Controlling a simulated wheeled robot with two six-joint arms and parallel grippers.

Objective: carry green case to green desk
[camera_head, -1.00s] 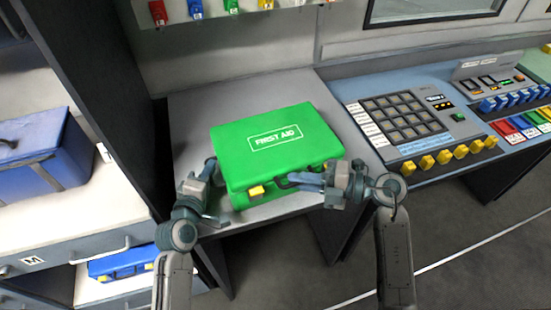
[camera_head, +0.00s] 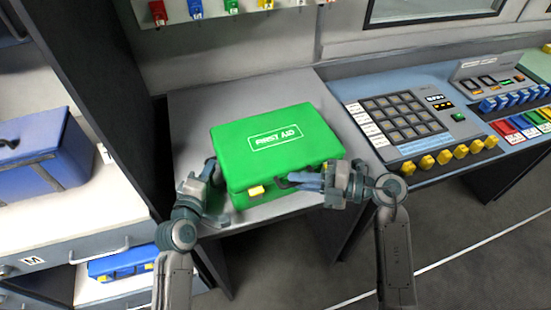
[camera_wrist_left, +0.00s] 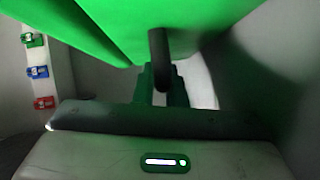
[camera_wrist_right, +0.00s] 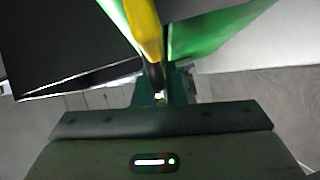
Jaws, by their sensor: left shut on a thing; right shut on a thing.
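The green first aid case (camera_head: 270,150) lies flat on a grey desk (camera_head: 195,105), lid up, with yellow latches and a dark handle on its front side. My left gripper (camera_head: 211,172) is at the case's left side and shut on it; the left wrist view shows a dark handle (camera_wrist_left: 159,50) between the fingers (camera_wrist_left: 160,90), below the green shell (camera_wrist_left: 110,25). My right gripper (camera_head: 318,180) is at the front right and shut on the case; a yellow latch (camera_wrist_right: 144,28) shows close to its fingers (camera_wrist_right: 160,88). The exact grip on the right is partly hidden.
To the right stands a blue console (camera_head: 440,165) with buttons. A light green surface (camera_head: 540,62) shows at the far right edge. A left shelf (camera_head: 110,205) holds a blue case (camera_head: 40,155), with another blue case (camera_head: 120,262) below. Floor (camera_head: 470,240) is open at lower right.

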